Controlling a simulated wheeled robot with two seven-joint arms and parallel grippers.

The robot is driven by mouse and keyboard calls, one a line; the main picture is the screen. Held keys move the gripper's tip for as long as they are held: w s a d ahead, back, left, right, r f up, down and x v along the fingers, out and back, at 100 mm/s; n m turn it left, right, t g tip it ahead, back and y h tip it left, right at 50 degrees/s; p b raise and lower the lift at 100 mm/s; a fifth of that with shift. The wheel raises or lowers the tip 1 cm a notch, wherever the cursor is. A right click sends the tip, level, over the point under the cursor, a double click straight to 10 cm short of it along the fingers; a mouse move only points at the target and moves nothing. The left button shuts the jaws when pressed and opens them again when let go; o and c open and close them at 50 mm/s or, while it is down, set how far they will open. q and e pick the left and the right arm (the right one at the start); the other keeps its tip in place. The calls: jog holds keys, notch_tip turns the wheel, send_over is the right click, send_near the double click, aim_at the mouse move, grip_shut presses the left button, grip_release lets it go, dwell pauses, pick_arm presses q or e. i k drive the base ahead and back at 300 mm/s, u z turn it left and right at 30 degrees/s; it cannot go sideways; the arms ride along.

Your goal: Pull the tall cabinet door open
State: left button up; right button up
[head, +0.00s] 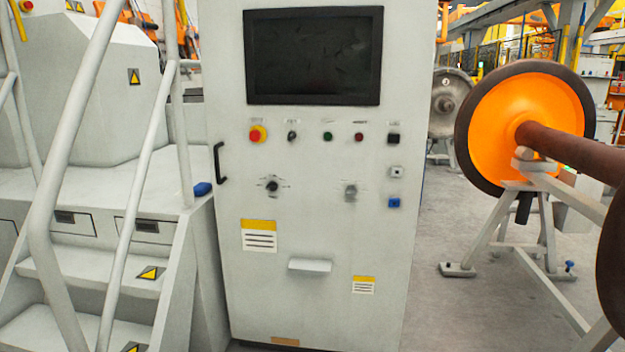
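The tall cabinet (310,220) stands upright in the middle of the head view, pale grey, with its front facing me. Its door looks shut. A black handle (219,163) sits on the left edge of the front, at about mid-height in the picture. A dark screen (313,56) fills the upper part, with a red and yellow button (258,134), knobs and switches below it. The cabinet's top is cut off by the picture edge. Neither of my grippers shows in this view.
Grey stairs (75,280) with pale handrails (70,150) stand close on the left. An orange wheel (525,125) with a brown axle rests on a grey stand (545,220) at the right. Some bare floor (440,310) shows between the cabinet and the stand.

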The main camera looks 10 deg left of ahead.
aim_at(307, 263)
jog(key=u, duration=0.6)
jog(key=i, duration=0.6)
jog(key=u, duration=1.15)
jog(key=i, duration=1.3)
jog(key=z, duration=0.05)
